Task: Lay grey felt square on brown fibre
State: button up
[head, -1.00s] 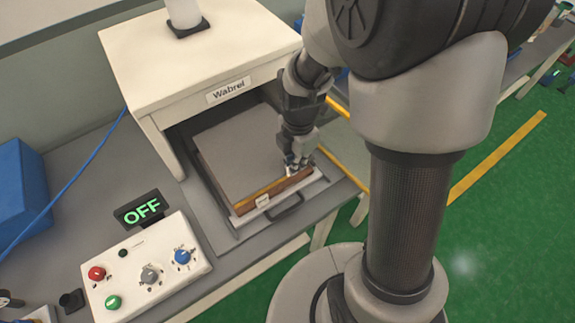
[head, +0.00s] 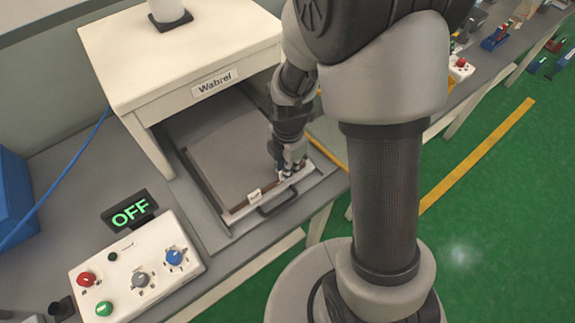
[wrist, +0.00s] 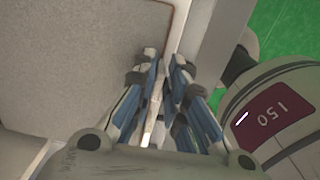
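The grey felt square (head: 220,145) lies flat in the pulled-out drawer of the white Wabrel cabinet. A thin brown edge (head: 241,196) shows along its front; I cannot tell whether this is the brown fibre, and the felt hides whatever lies under it. My gripper (head: 285,172) points down at the felt's front right corner. In the wrist view the felt (wrist: 75,65) fills the left, and the blue-sided fingers of my gripper (wrist: 165,60) are close together over its edge, with a narrow gap. Whether they pinch anything is unclear.
The drawer (head: 232,217) has raised pale rims and a dark handle (head: 277,203) at its front. The white cabinet (head: 180,55) overhangs the drawer's back. A control box (head: 138,265) with knobs and a lit OFF sign (head: 130,211) stand to the left.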

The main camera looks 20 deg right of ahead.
jog(key=shift+o, duration=1.1)
jog(key=s+r+m+t+p, duration=0.15)
jog(key=r+m, duration=0.25)
jog(key=r, duration=0.7)
jog(key=s+r+m+p, duration=0.3)
jog(key=r+m, duration=0.1)
jog(key=r, duration=0.6)
jog(key=s+r+m+t, duration=0.3)
jog(key=s+r+m, duration=0.4)
jog(key=s+m, duration=0.3)
jog(key=m, duration=0.3)
jog(key=shift+s+m, duration=0.3)
